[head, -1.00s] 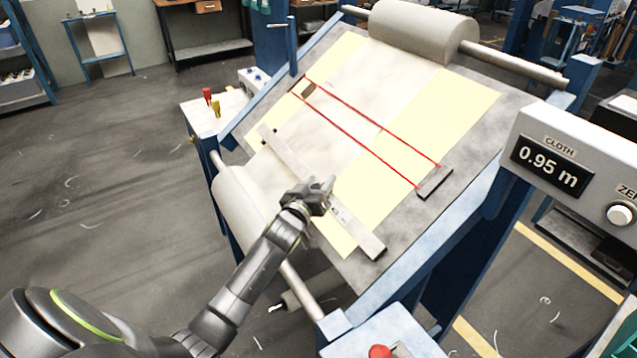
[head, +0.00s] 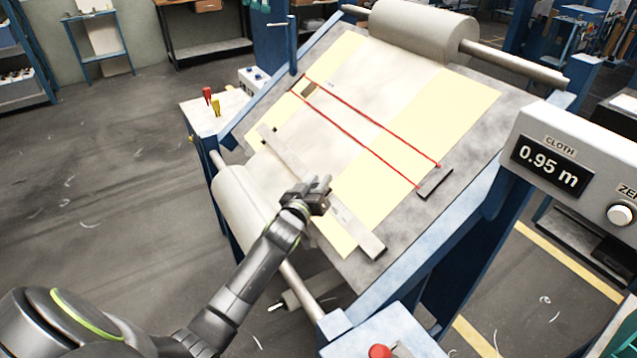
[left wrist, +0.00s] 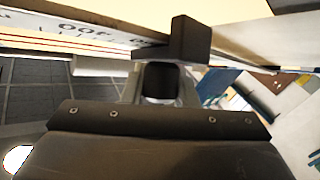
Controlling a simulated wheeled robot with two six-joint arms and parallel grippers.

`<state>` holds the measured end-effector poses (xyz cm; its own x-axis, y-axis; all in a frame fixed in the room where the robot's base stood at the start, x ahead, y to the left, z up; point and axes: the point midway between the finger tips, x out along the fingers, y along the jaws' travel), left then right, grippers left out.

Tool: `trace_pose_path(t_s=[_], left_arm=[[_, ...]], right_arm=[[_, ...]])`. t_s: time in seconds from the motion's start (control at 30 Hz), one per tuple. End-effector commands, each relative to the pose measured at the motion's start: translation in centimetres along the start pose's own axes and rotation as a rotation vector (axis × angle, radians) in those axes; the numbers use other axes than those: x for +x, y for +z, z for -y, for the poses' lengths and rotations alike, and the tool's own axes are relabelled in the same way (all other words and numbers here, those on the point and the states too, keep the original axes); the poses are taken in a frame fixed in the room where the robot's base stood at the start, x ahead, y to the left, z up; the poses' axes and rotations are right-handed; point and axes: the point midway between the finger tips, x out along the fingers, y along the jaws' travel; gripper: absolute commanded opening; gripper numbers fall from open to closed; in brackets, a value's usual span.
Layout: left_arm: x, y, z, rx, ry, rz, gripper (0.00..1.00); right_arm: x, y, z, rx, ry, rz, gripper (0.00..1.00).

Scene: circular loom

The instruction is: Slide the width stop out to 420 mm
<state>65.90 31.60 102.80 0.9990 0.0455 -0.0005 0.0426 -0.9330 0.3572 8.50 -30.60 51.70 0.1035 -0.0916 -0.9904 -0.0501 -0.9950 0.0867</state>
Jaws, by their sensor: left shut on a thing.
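A pale ruler bar (head: 283,153) runs diagonally across the lower part of the sloping table. My left gripper (head: 319,193) is at the middle of this bar, shut on the width stop. The stop is mostly hidden by the gripper in the head view. In the left wrist view the width stop (left wrist: 188,38) is a dark block against the edge of the ruler, with printed numbers to its left. The stop's exact reading cannot be made out. My right gripper is not in view.
The sloping table carries pale cloth (head: 345,105) over yellow sheets (head: 468,95). Red lines (head: 375,127) cross it to a dark bar (head: 434,184) at right. A cloth roll (head: 243,205) lies below. A display (head: 548,162) reads 0.95 m.

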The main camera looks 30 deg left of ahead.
Motion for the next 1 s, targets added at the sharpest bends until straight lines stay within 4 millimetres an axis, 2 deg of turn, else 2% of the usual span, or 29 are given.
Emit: trace_pose_path(t_s=[0.83,1.0], left_arm=[[-0.1,0.1,-0.1,-0.001,0.000,0.000,0.00],[-1.3,0.9,-1.9,-0.005,0.001,0.001,0.00]], right_arm=[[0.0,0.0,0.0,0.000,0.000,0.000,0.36],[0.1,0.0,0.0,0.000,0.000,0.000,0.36]])
